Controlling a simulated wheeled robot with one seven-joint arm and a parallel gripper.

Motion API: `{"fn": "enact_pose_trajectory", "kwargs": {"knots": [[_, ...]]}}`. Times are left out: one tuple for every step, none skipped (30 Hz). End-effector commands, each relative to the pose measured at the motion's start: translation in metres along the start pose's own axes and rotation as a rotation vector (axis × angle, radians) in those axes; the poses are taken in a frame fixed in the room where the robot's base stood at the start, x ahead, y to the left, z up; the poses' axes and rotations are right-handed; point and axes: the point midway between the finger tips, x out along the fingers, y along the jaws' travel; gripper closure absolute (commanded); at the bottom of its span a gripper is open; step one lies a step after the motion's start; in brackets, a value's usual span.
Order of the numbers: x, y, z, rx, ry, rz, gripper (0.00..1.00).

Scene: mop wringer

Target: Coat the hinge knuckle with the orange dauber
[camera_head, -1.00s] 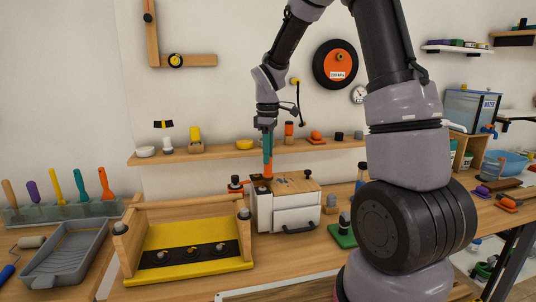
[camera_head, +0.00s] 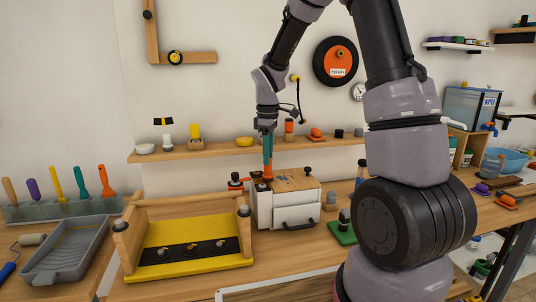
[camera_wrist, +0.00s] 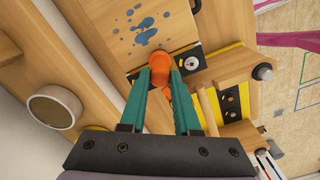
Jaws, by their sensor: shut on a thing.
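My gripper (camera_head: 267,148) points down, its teal fingers shut on the orange dauber (camera_wrist: 160,64). The dauber also shows in the head view (camera_head: 268,172), at the left end of a white box (camera_head: 295,212) with a wooden top. In the wrist view the dauber's orange end lies over the edge of the blue-spotted wooden top (camera_wrist: 135,38). I cannot tell whether it touches anything. The hinge knuckle cannot be made out clearly; the dauber and fingers cover part of that area.
A yellow tray with wooden sides (camera_head: 185,262) stands left of the box. A wooden shelf (camera_head: 215,152) with small items runs behind it. A green-based object (camera_head: 342,232) stands to the right. A grey paint tray (camera_head: 70,252) lies at far left.

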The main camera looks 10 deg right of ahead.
Motion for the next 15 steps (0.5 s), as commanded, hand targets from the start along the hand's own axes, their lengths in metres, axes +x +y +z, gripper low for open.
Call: {"fn": "enact_pose_trajectory", "kwargs": {"knots": [[0.000,0.000,-0.001,0.000,0.000,0.000,1.00],[0.000,-0.001,-0.001,-0.001,0.000,0.000,1.00],[0.000,-0.002,-0.003,-0.001,0.000,0.000,1.00],[-0.001,-0.002,-0.004,-0.002,0.000,0.000,1.00],[-0.001,-0.003,-0.006,-0.002,0.000,0.000,1.00],[-0.001,-0.005,-0.008,-0.003,0.000,0.000,1.00],[-0.001,-0.006,-0.010,-0.003,0.000,0.000,1.00],[-0.002,-0.007,-0.012,-0.003,0.000,0.000,1.00],[-0.002,-0.008,-0.014,-0.002,0.000,0.000,1.00],[-0.002,-0.009,-0.016,-0.002,0.000,0.000,1.00],[-0.002,-0.009,-0.017,-0.001,0.000,0.000,1.00],[-0.002,-0.010,-0.018,-0.001,0.000,0.000,1.00],[-0.002,-0.011,-0.018,-0.001,0.000,0.000,1.00],[-0.002,-0.011,-0.019,-0.002,0.000,0.000,1.00],[-0.002,-0.012,-0.021,-0.002,0.000,0.000,1.00]]}}
